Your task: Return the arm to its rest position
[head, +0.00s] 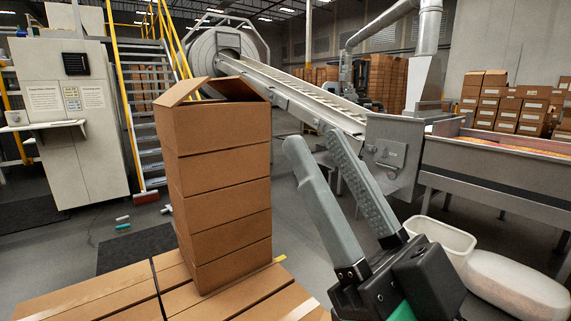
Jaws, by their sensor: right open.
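My right gripper (312,142) is in the lower right of the head view, coming up from the bottom edge. Its two long grey fingers are spread apart with nothing between them. It stands to the right of a tall stack of brown cardboard boxes (222,185) and appears apart from it. The top box (215,125) has its flaps raised; its inside is hidden. My left gripper is not in the head view.
The stack stands on a low layer of cardboard boxes (90,300). A sloping conveyor (300,95) runs from the metal drum (205,50) to a metal trough (500,170). A white bin (440,237) and a white sack (515,283) are at right. Small items (122,222) lie on the floor.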

